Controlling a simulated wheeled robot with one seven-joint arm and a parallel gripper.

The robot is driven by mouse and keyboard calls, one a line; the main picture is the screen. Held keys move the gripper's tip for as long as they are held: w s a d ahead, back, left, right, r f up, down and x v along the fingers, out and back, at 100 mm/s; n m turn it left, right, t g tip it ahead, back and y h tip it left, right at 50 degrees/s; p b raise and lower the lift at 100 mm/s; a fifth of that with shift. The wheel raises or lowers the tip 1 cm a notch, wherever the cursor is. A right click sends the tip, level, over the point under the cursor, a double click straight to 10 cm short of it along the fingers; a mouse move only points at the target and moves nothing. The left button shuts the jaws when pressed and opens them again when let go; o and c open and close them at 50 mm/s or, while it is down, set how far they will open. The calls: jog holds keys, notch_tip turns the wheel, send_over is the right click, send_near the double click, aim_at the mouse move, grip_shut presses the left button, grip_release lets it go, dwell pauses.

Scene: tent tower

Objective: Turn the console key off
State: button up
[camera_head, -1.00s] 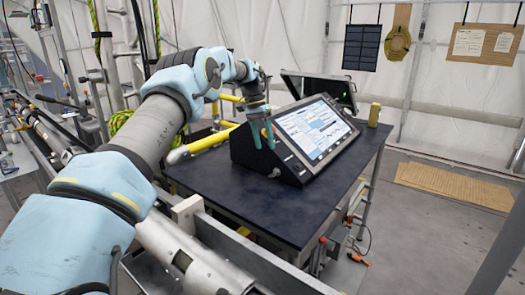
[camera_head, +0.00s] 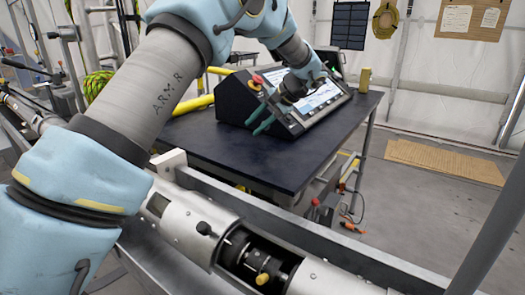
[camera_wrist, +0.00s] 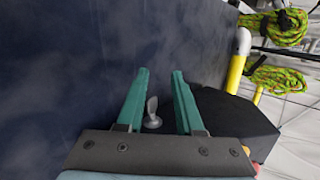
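The console (camera_head: 236,103) is a dark sloped box with a lit screen (camera_head: 320,97), standing on the dark table. A red button (camera_head: 257,79) shows at its upper left. My gripper (camera_head: 256,122) is in front of the console's lower left front, its two teal fingers apart. In the wrist view, my gripper (camera_wrist: 160,72) is open with nothing clasped. A small silver key (camera_wrist: 152,112) shows between the fingers, nearer their bases, with gaps on both sides. The console's dark body (camera_wrist: 235,118) is to the right of the fingers there. In the head view my gripper hides the key.
The dark table (camera_head: 225,155) is clear in front of the console. A small yellow object (camera_head: 365,77) stands at its back right corner. Yellow pipes (camera_head: 190,105) run behind on the left. A metal rail with a silver tube (camera_head: 190,215) lies in front of the table.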

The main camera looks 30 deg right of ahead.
aim_at(263, 140)
jog(key=s+d+m+t+h+b, duration=0.1)
jog(key=s+t+b, duration=0.1)
jog(key=s+d+f+m+t+h+b, duration=0.1)
jog(key=s+t+b, duration=0.1)
jog(key=t+b, duration=0.1)
jog(key=s+d+m+t+h+b, duration=0.1)
jog(key=s+d+t+b, duration=0.1)
jog(key=s+t+b, duration=0.1)
jog(key=shift+f+h, duration=0.2)
jog(key=shift+h, duration=0.2)
jog(key=shift+s+d+r+t+b, duration=0.1)
jog(key=shift+s+d+t+b, duration=0.1)
jog(key=shift+d+t+b, duration=0.15)
jog(key=shift+w+a+r+h, duration=0.1)
jog(key=shift+w+h, duration=0.3)
jog(key=shift+w, duration=0.05)
jog(key=p+x, duration=0.2)
jog(key=x, duration=0.7)
jog(key=shift+w+f+p, duration=0.2)
jog(key=shift+w+p, duration=0.15)
jog(key=shift+p, duration=0.05)
jog(key=shift+c, duration=0.3)
grip_shut()
